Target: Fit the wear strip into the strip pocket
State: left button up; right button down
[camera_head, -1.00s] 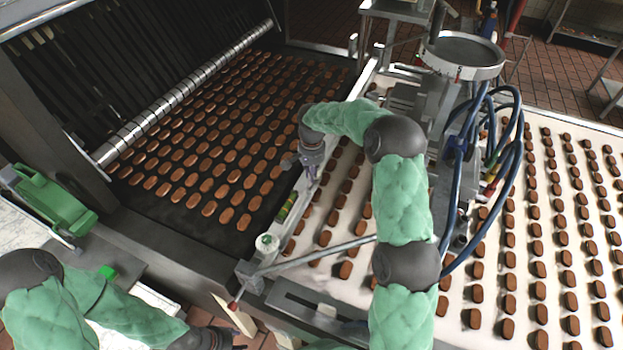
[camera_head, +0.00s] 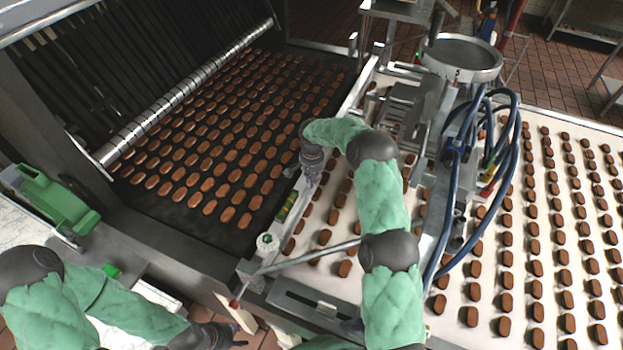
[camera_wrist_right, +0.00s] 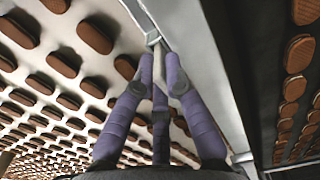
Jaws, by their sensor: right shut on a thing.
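My right gripper (camera_wrist_right: 160,90) has purple-wrapped fingers closed around a thin pale grey piece (camera_wrist_right: 157,58), which looks like the wear strip. The strip points away from the gripper, and its far end is at a small pale bracket (camera_wrist_right: 152,38) on the metal rail. This may be the strip pocket; I cannot tell whether the strip is inside it or only touching. In the head view, the right gripper is low over the rail between the two belts, with its fingertips and the strip hidden. My left gripper (camera_head: 228,336) is at the bottom edge, away from the rail; its fingers are unclear.
A dark belt (camera_head: 160,218) with rows of brown biscuits lies left of the metal rail (camera_head: 298,212). A white belt (camera_head: 455,318) with biscuits lies right. A round hopper (camera_head: 462,58) and blue hoses (camera_head: 512,165) stand beside my right arm. A slanted rod (camera_head: 310,257) crosses the near end.

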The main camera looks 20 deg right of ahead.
jog(key=shift+s, duration=0.1)
jog(key=shift+f, duration=0.15)
jog(key=c, duration=1.3)
grip_release()
jog(key=shift+r, duration=0.3)
notch_tip(320, 180, up, 12)
jog(key=b, duration=0.1)
